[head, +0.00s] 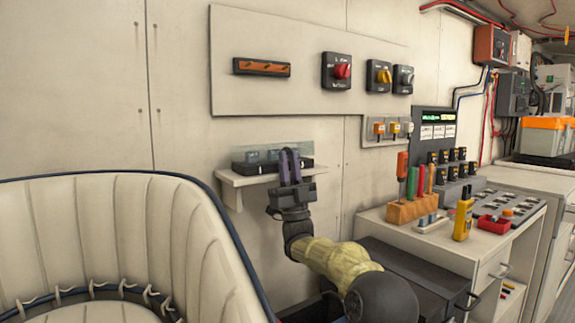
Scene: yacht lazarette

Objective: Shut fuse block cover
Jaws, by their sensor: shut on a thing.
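A black fuse block (246,167) sits on a small white wall shelf (231,181) in the head view. Its clear, bluish cover (262,155) stands raised along the back of the block, against the wall. My gripper (289,152) is in front of the block, right of its middle, with its fingers pointing up and shut on the cover. The fingers and gripper body hide part of the cover and of the block, and the exact contact is too small to see.
A cream seat (110,235) fills the lower left. At right, a bench (480,238) holds a tool rack (411,210) and a yellow meter (463,218).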

